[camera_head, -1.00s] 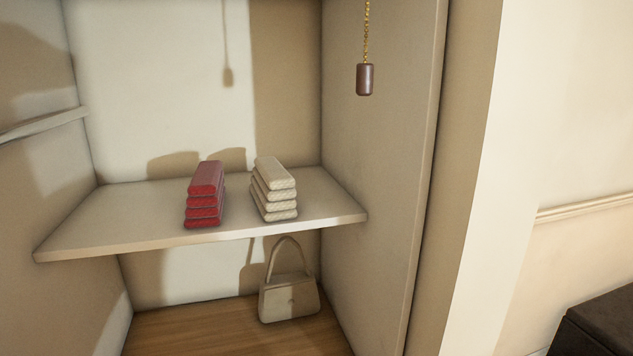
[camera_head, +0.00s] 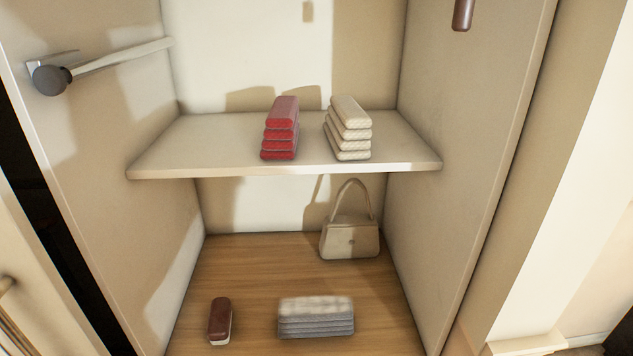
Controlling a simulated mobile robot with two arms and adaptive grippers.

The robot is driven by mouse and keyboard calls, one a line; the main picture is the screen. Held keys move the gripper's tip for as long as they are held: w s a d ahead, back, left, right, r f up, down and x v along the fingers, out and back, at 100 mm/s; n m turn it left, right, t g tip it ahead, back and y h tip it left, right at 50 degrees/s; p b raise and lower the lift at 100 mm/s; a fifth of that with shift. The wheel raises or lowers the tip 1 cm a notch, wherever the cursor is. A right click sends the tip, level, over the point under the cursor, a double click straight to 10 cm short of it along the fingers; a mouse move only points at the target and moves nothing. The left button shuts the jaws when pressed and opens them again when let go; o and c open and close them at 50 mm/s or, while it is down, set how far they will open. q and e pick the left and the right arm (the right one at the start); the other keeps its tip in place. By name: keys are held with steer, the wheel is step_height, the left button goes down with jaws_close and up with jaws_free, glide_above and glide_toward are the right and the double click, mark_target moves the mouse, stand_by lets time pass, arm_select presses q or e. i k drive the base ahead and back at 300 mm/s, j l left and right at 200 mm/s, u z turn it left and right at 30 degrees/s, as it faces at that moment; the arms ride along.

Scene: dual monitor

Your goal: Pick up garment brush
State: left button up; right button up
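A garment brush (camera_head: 219,321) with a dark reddish-brown back and a pale lower edge lies on the wooden closet floor (camera_head: 255,265), at the front left. It stands apart from the other things there. Neither of my grippers shows in the head view.
Grey folded cloths (camera_head: 316,317) lie right of the brush. A beige handbag (camera_head: 349,238) stands at the back right. Above is a white shelf (camera_head: 205,150) with red (camera_head: 281,128) and cream (camera_head: 348,128) folded stacks. Closet side walls bound the space; a rod (camera_head: 120,56) is at upper left.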

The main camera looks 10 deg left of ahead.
mark_target(219, 322)
steer(key=j+u, duration=0.1)
steer(key=u, duration=0.6)
steer(key=i+u, duration=0.1)
steer(key=u, duration=0.2)
steer(key=i+j, duration=0.05)
